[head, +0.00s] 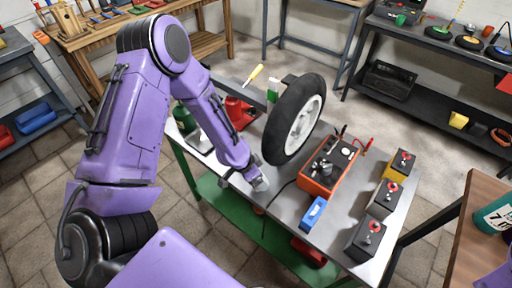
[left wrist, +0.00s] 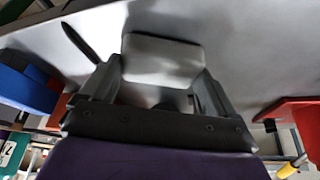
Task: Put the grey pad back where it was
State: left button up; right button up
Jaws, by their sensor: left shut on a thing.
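The grey pad (left wrist: 163,60) is a light grey block with rounded corners, held between the fingers of my left gripper (left wrist: 160,90) in the left wrist view. In the head view my left gripper (head: 260,184) is low at the near edge of the metal-topped workbench (head: 285,208), left of the blue box. The pad is hardly discernible there. I cannot tell whether the pad touches the bench top. A red vise (head: 238,112) stands on the bench beyond my left forearm. My right gripper is out of view.
A wheel with a black tyre (head: 281,118) stands upright behind my gripper. A yellow-handled screwdriver (head: 254,74) is behind. Some bench top before the charger is bare.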

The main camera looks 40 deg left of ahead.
pick_arm(q)
jog(key=o, duration=0.7)
jog(key=shift+f, duration=0.1)
jog(key=shift+c, duration=0.2)
jog(key=shift+r, duration=0.35)
jog(key=v, duration=1.2)
jog(key=s+f+n+y+b, duration=0.1)
jog(key=s+f+n+y, duration=0.4)
jog(key=s+f+n, duration=0.7)
jog(key=shift+s+f+g, duration=0.4)
jog(key=shift+s+f, duration=3.2)
jog(key=shift+s, duration=0.1)
